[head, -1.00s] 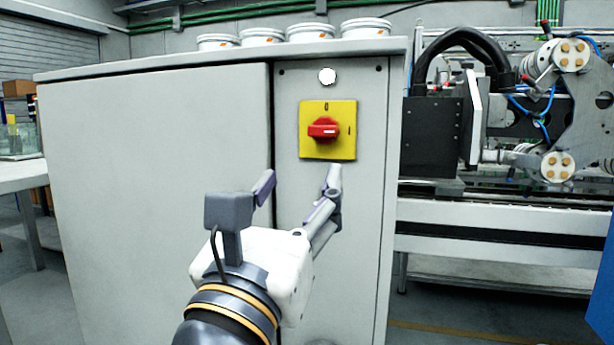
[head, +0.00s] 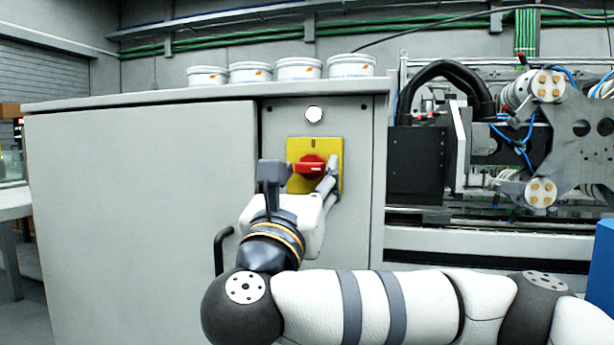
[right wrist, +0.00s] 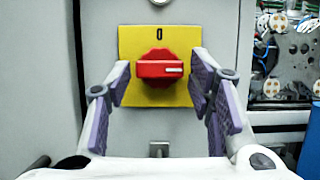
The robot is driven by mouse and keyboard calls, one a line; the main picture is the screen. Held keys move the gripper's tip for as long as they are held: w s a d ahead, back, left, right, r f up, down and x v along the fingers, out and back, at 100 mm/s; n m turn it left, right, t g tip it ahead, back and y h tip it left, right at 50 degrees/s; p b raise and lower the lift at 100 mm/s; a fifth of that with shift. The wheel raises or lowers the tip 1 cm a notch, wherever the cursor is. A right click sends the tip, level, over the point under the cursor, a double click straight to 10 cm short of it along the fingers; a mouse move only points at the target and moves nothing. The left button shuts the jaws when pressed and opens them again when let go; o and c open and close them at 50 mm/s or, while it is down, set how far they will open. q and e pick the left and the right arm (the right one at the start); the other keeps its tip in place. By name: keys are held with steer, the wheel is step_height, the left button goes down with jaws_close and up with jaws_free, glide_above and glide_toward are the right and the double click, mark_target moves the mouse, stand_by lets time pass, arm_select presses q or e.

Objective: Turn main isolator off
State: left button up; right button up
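The main isolator is a red rotary handle (head: 309,166) on a yellow plate (head: 331,147), set in the grey cabinet front. In the right wrist view the handle (right wrist: 155,69) lies horizontal, its white mark pointing right, and a "0" stands at the top of the plate (right wrist: 128,38). My right gripper (head: 312,170) is in front of the plate with its fingers spread. In the right wrist view the gripper (right wrist: 161,78) has one finger on each side of the handle, with gaps between. Contact with the plate cannot be told. My left gripper is not in view.
A white round fitting (head: 314,114) sits above the plate. Several white tubs (head: 298,69) stand on the cabinet top (head: 150,99). The cabinet door has a dark handle (head: 221,250) left of my arm. A machine (head: 500,150) with rollers stands at the right.

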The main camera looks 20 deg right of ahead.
steer(key=c, duration=0.7)
